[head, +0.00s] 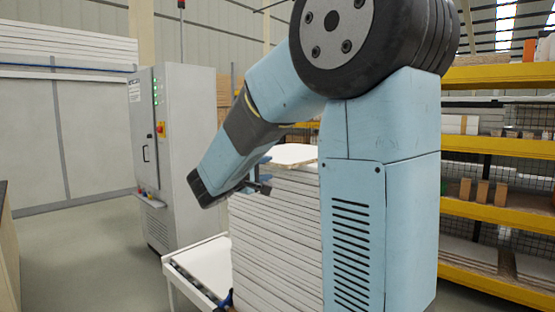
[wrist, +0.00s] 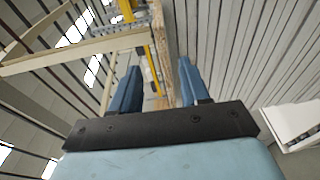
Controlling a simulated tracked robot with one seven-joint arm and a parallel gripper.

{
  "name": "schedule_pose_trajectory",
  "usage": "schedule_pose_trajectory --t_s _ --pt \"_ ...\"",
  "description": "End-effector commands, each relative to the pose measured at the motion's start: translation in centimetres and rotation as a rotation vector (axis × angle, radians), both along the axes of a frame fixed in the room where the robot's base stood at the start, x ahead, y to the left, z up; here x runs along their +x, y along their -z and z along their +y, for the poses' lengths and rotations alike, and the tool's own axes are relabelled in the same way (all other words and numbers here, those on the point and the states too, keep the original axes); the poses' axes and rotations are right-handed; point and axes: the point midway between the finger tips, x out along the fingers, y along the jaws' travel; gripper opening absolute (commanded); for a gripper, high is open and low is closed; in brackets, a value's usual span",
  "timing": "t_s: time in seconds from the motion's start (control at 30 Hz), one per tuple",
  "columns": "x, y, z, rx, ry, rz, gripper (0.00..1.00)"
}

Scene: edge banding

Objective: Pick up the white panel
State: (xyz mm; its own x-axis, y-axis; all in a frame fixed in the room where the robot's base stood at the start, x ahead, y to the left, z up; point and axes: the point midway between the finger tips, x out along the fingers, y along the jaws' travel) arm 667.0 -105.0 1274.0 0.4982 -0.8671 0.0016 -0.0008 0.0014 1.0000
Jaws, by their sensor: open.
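A tall stack of white panels (head: 275,240) stands in the middle of the head view, partly hidden behind my arm. The top white panel (head: 293,154) lies on it with its upper face showing. My gripper (head: 260,174) is beside the upper left part of the stack, close to the top panel. Whether it touches the stack cannot be told. In the wrist view the two blue fingers of my gripper (wrist: 155,88) stand apart with nothing seen held between them. A white block-like piece (wrist: 292,124) shows at the right there; I cannot tell what it is.
A white conveyor or table (head: 195,268) stands low at the left of the stack. A grey control cabinet (head: 172,150) stands behind it. Yellow shelving (head: 497,205) with boards fills the right side. Open floor (head: 90,260) lies at the left.

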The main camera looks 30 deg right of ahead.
Motion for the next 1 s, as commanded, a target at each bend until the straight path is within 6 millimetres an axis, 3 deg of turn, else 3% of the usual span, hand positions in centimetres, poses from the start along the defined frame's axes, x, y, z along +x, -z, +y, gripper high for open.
schedule_pose_trajectory --t_s 0.3,0.73,1.0 --pt "2.6 0.1 -4.8 0.0 0.004 0.001 0.46" --pt "4.0 0.3 -7.3 0.001 0.005 0.002 0.46" --pt "5.9 0.6 -10.3 0.002 0.005 0.001 0.46"
